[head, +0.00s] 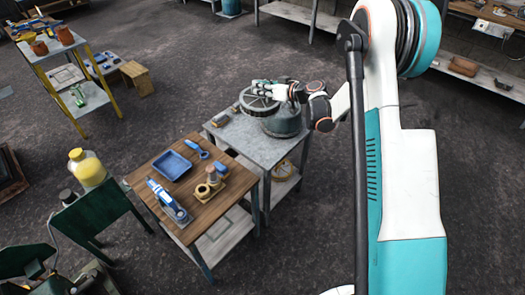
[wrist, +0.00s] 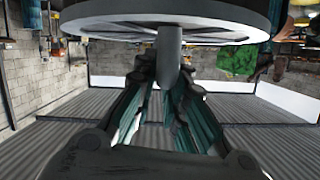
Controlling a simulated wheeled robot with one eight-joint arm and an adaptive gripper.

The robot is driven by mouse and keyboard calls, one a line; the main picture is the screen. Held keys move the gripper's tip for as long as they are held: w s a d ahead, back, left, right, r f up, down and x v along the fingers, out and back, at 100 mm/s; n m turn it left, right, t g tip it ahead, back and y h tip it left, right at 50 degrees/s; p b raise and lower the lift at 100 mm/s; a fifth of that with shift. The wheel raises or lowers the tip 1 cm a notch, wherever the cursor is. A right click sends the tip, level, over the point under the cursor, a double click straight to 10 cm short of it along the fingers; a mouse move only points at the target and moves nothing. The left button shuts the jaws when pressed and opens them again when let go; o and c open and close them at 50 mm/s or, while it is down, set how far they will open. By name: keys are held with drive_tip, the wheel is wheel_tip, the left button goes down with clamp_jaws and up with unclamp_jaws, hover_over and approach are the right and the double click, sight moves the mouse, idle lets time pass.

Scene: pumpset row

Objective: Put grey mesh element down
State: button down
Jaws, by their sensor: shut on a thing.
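The grey mesh element (head: 257,102) is a round, spoked disc. In the wrist view its broad pale rim (wrist: 215,14) fills the top, with a short grey stem (wrist: 168,55) pointing at my gripper. My gripper (wrist: 168,82) is shut on this stem; the fingertips meet at its end. In the head view my gripper (head: 280,92) is at the disc's right side. The disc is at the upper left of a grey round housing (head: 284,122) on a grey-topped table (head: 262,150). I cannot tell whether disc and housing touch.
A small tool (head: 221,120) lies at the grey table's left edge. A wooden-topped table (head: 205,201) adjoins it, with a blue tray (head: 173,166), a blue-handled tool (head: 166,196) and small parts. Open dark floor lies behind the tables.

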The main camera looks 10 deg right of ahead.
wheel_tip(320, 180, down, 22)
drive_tip(key=b, duration=0.7)
drive_tip(key=shift+d+r+g+y, duration=0.15)
drive_tip(key=shift+d+g+y, duration=0.15)
drive_tip(key=shift+g, duration=0.1)
drive_tip(key=shift+f, duration=0.55)
drive_tip(key=c, duration=1.6)
unclamp_jaws()
drive_tip(key=shift+c, duration=0.2)
drive_tip(key=r+p+v, duration=0.1)
drive_tip(key=p+v, duration=0.2)
drive_tip(key=v, duration=0.9)
drive_tip(key=shift+a, duration=0.1)
